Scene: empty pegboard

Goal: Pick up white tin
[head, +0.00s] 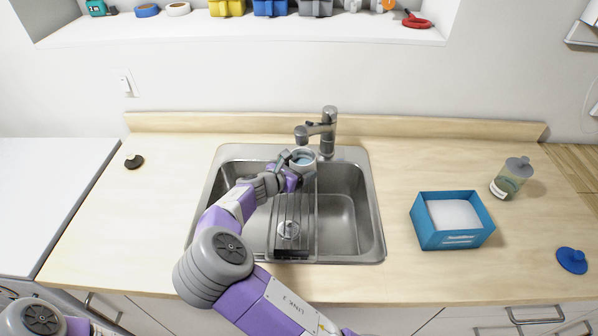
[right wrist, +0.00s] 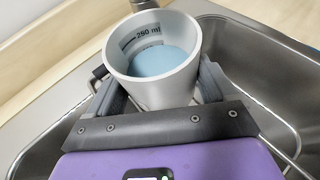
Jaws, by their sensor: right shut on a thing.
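The white tin (head: 303,160) is a light-coloured round cup at the back of the sink, below the faucet. My right gripper (head: 291,164) is shut on the tin, one finger on each side (right wrist: 155,92). Whether the tin's base touches anything is hidden. My left gripper is not in view; only a part of my left arm shows at the lower left.
The steel sink (head: 340,220) holds a dark rack (head: 290,225) under my right arm. The faucet (head: 328,130) stands just behind the tin. A blue box (head: 424,222), a jar (head: 512,177) and a blue lid (head: 571,260) are to the right. The left counter is mostly clear.

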